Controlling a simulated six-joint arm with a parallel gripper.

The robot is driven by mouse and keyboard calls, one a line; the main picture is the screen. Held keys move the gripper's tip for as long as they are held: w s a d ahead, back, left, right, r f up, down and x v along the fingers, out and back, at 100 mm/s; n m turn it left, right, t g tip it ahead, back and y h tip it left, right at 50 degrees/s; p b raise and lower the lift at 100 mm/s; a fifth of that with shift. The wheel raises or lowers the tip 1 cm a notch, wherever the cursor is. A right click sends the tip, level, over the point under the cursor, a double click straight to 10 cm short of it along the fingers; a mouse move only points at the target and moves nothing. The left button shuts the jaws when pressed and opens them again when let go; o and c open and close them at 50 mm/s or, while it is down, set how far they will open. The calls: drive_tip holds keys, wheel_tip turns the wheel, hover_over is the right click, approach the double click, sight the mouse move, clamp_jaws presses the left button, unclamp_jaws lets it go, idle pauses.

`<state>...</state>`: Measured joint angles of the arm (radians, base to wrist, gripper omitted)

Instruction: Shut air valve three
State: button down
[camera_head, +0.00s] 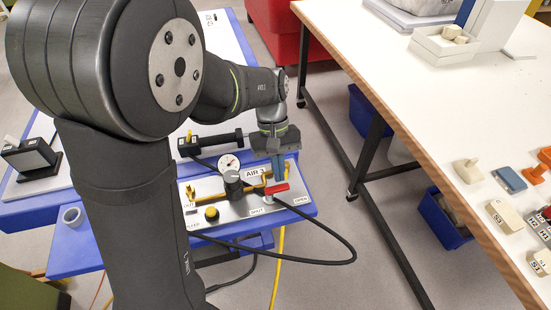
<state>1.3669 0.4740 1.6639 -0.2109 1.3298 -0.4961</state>
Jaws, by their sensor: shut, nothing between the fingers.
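The air valve's red lever (277,191) is on the metal panel (235,208) at the end of the blue-edged bench. The sign "AIR 3" (254,173) stands just behind it. The lever lies slanted, its right end a little higher in the picture. The label SHUT (257,211) is below it to the left and OPEN (301,200) is below it to the right. My gripper (279,178) points down just above and behind the lever. Its fingers are shut and empty. I cannot tell whether the fingertips touch the lever.
A black hose (340,240) loops off the panel's right end. A white-topped table (430,80) with fossils stands right, beyond a floor gap.

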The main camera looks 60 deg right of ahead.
sight(287, 187)
drive_tip(key=shift+s+m+t, duration=0.3)
drive_tip(key=shift+s+m, duration=0.15)
drive_tip(key=shift+m, duration=0.45)
idle(0.4)
drive_tip(key=shift+s+a+m+t+y, duration=0.15)
drive_tip(key=shift+s+m+t+y, duration=0.3)
drive_tip(key=shift+m, duration=0.65)
drive_tip(key=m, duration=0.1)
drive_tip(key=s+m+t, duration=0.1)
drive_tip(key=m, duration=0.1)
drive_tip(key=a+m, duration=0.1)
drive_tip(key=shift+s+m+t, duration=0.25)
drive_tip(key=shift+s+m, duration=0.05)
drive_tip(key=m, duration=0.1)
drive_tip(key=a+m+t, duration=0.1)
drive_tip(key=m, duration=0.1)
drive_tip(key=s+a+m+t, duration=0.1)
drive_tip(key=m, duration=0.1)
drive_tip(key=shift+s, duration=0.1)
drive_tip(key=m, duration=0.1)
drive_tip(key=a+m+t, duration=0.1)
drive_tip(key=m, duration=0.1)
drive_tip(key=shift+s+h, duration=0.1)
drive_tip(key=shift+h, duration=0.25)
drive_tip(key=shift+a, duration=0.35)
